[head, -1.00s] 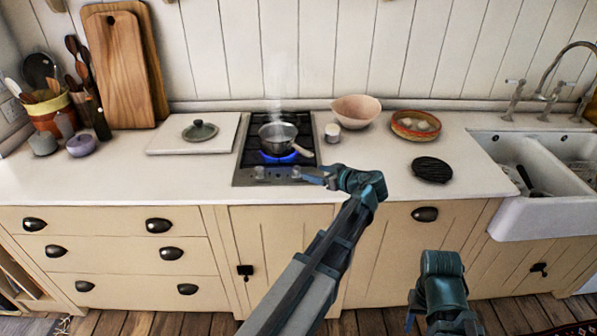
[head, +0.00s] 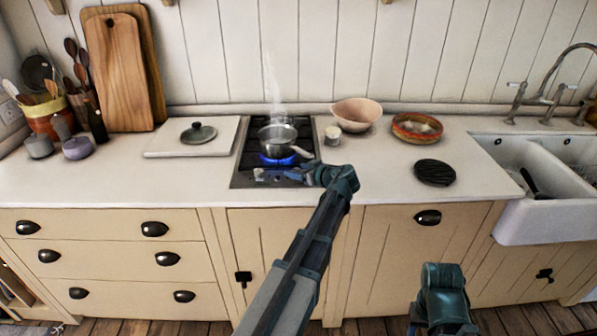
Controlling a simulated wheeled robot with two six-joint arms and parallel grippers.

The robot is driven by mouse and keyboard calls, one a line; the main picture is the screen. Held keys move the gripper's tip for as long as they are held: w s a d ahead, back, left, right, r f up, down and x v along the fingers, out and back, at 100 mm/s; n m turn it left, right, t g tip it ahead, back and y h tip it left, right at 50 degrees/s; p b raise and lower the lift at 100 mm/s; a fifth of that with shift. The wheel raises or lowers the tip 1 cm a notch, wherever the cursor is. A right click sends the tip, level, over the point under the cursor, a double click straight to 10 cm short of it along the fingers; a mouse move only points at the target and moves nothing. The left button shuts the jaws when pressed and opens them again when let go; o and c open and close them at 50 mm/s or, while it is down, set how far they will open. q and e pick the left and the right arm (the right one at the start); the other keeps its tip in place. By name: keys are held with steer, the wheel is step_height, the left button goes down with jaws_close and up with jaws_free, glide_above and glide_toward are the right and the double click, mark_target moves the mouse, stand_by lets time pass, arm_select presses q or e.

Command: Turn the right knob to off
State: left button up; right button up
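The cooktop (head: 240,180) is set in the white counter, with a steel saucepan (head: 277,138) on it. A blue flame (head: 277,158) burns under the pan and steam rises above. The left knob (head: 259,174) shows on the cooktop's front strip. My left gripper (head: 304,175) is at the right end of that strip, where it hides the right knob. Its fingers are too small and overlapped to tell whether they are open or shut. My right arm shows low at the right, and its fingertips are not clearly visible.
A lid (head: 198,132) lies on a white board (head: 165,145) left of the cooktop. A white jar (head: 333,135), a pink bowl (head: 356,114), an orange dish (head: 417,127) and a black trivet (head: 435,172) stand to the right. The front counter edge is clear.

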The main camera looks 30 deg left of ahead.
arm_select(q)
jaws_close()
steer(key=shift+s, duration=0.15)
steer(key=m+t, duration=0.1)
steer(key=m+t+h, duration=0.1)
steer(key=m+t, duration=0.1)
steer(key=shift+s+a+h, duration=0.15)
steer(key=shift+s+h, duration=0.1)
steer(key=shift+h, duration=0.15)
steer(key=shift+a+m+t+h, duration=0.15)
steer(key=shift+m+t+h, duration=1.1)
steer(key=shift+m, duration=0.25)
steer(key=shift+a+m+t+h, duration=0.1)
steer(key=shift+m+t+h, duration=0.95)
steer(key=shift+m+h, duration=0.4)
steer(key=shift+a+m+t+h, duration=0.2)
steer(key=shift+m+t+h, duration=0.2)
steer(key=shift+m+h, duration=1.45)
steer(key=m+h, duration=0.3)
steer(key=h, duration=0.1)
steer(key=shift+w+a, duration=0.1)
steer(key=shift+a, duration=0.15)
steer(key=shift+m+g+h, duration=0.5)
steer(key=shift+m+h, duration=0.7)
steer(key=shift+h, duration=0.05)
steer(key=shift+d+f, duration=0.1)
